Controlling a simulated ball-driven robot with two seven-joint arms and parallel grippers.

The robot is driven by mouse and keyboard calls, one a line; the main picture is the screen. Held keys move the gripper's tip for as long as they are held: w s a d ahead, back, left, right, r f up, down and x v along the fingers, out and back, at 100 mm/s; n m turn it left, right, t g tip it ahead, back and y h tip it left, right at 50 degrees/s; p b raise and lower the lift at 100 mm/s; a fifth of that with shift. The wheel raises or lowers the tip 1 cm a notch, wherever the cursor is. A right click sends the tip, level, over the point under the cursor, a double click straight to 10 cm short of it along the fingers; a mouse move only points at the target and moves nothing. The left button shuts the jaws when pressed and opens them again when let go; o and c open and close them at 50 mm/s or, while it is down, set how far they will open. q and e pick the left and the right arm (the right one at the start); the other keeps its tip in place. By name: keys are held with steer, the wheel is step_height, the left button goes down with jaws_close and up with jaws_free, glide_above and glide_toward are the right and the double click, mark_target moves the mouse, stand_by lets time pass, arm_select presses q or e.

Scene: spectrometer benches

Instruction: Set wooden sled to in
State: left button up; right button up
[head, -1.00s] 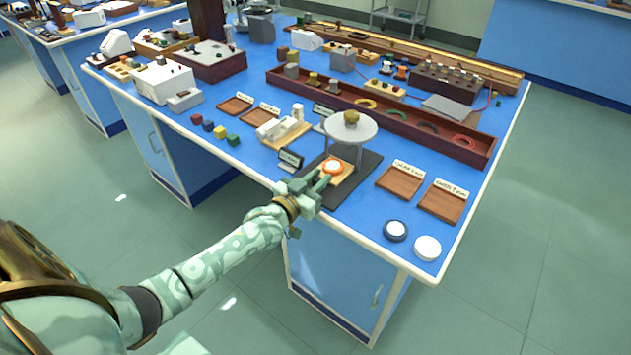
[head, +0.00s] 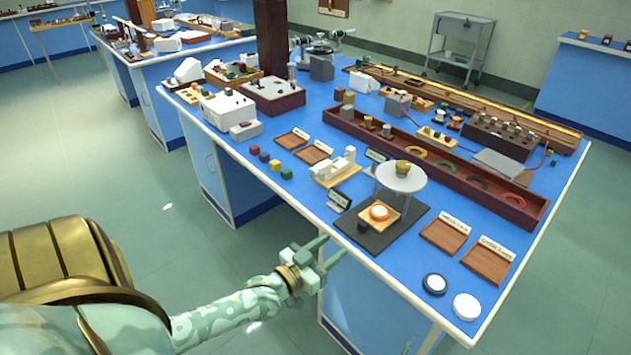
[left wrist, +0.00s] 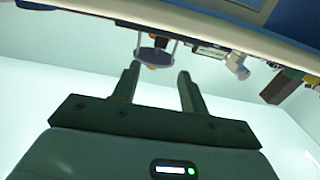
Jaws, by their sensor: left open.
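The wooden sled (head: 365,211), a small light-wood plate with an orange-rimmed white disc on it, lies on a dark base mat (head: 405,236). It sits in front of and partly below the round grey plate (head: 410,184) of a stand; a brass-coloured weight (head: 403,168) is on that plate. A small dark knob (head: 363,227) is at the sled's front edge. My left gripper (head: 334,249) is open and empty, in front of the bench edge, apart from the sled. In the left wrist view its two fingers (left wrist: 160,88) stand apart with nothing between them. My right gripper is not in view.
A small dark sign (head: 339,200) and a white device on wood (head: 336,169) stand left of the mat. Two wooden trays (head: 443,236) and two round pucks (head: 434,284) lie to the right. The bench's front edge (head: 385,277) lies between gripper and sled. Floor in front is clear.

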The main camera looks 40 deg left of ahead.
arm_select(q)
steer(key=s, duration=0.4)
steer(key=shift+a, duration=0.15)
